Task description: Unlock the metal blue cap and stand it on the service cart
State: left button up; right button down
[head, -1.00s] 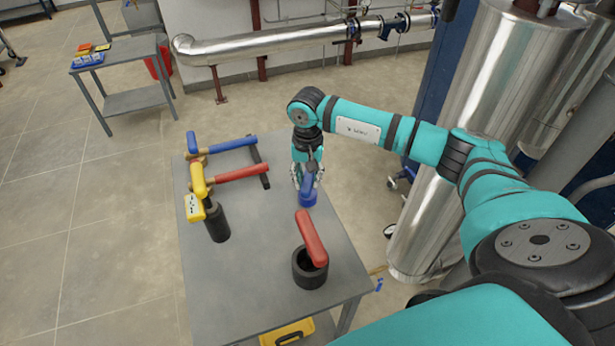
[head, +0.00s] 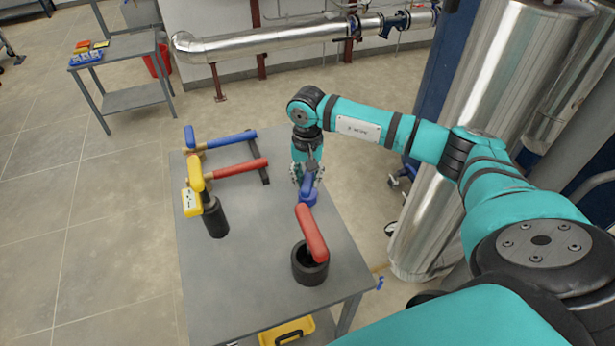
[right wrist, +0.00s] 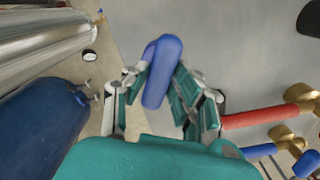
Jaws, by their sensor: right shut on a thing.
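The blue cap (head: 307,195) is at the right edge of the grey metal table, its blue handle upright. My right gripper (head: 306,177) is above it with its fingers around the handle, shut on it. In the right wrist view the blue cap (right wrist: 162,75) sits between the teal finger pads of my right gripper (right wrist: 158,90). Whether its base touches the tabletop is hard to tell. The grey table (head: 255,215) looks like the service cart. My left gripper is not in view.
A red-handled black cylinder (head: 311,240) stands near the front right. A yellow-handled black piece (head: 214,217) with a yellow box (head: 191,203) stands at left. Blue (head: 228,142) and red (head: 238,170) levers lie behind. The table's middle is clear. Steel pipes stand at right.

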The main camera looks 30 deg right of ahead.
jog(key=c, duration=1)
grip_release()
notch_tip(320, 180, up, 12)
